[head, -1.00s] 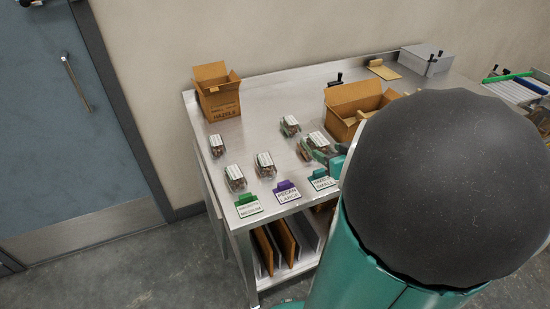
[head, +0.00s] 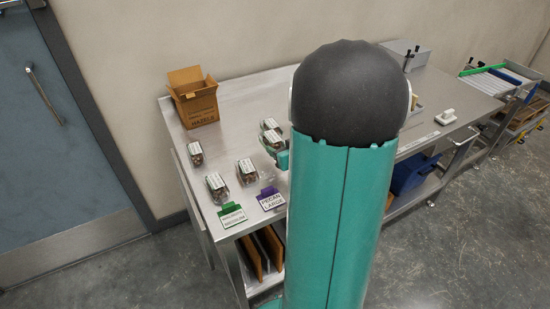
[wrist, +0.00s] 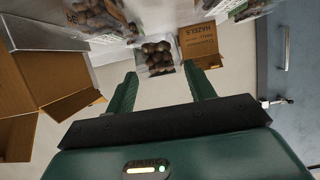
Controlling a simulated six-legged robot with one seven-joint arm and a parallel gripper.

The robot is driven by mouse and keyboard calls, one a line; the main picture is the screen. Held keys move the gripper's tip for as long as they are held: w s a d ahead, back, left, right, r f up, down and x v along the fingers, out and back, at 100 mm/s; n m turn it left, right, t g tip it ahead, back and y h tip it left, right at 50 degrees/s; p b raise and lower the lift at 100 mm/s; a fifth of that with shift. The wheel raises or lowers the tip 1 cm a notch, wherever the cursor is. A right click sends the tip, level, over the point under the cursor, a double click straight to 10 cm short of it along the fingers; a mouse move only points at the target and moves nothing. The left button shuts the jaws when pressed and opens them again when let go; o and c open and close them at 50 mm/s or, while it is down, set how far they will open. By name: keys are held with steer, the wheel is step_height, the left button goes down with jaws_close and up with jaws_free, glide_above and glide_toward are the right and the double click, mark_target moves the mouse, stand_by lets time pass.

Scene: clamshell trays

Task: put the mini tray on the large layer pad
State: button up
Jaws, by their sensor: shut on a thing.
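My gripper (wrist: 160,72) is shut on a small clear clamshell tray of brown nuts, which I take as the mini tray (wrist: 157,58); it sits between the green fingertips in the wrist view. In the head view this white-labelled tray (head: 272,138) is just above my gripper's teal end (head: 281,158), close to another clamshell (head: 269,124). I cannot tell its height above the bench. I cannot make out the large layer pad; my arm hides much of the bench. A purple PECAN LARGE sign (head: 270,199) stands at the front edge.
More clamshells (head: 245,171) (head: 216,187) (head: 196,153) stand on the left of the steel bench (head: 237,110). An open HAZELS carton (head: 195,103) is at the back left. A green sign (head: 232,215) is at the front edge. A grey box (head: 408,54) stands at the back right.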

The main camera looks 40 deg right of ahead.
steer(key=w+f, duration=0.3)
steer(key=shift+f, duration=1.75)
steer(key=o, duration=0.7)
steer(key=shift+f, duration=0.15)
steer(key=shift+o, duration=0.2)
steer(key=shift+r, duration=0.25)
steer(key=shift+s, duration=0.1)
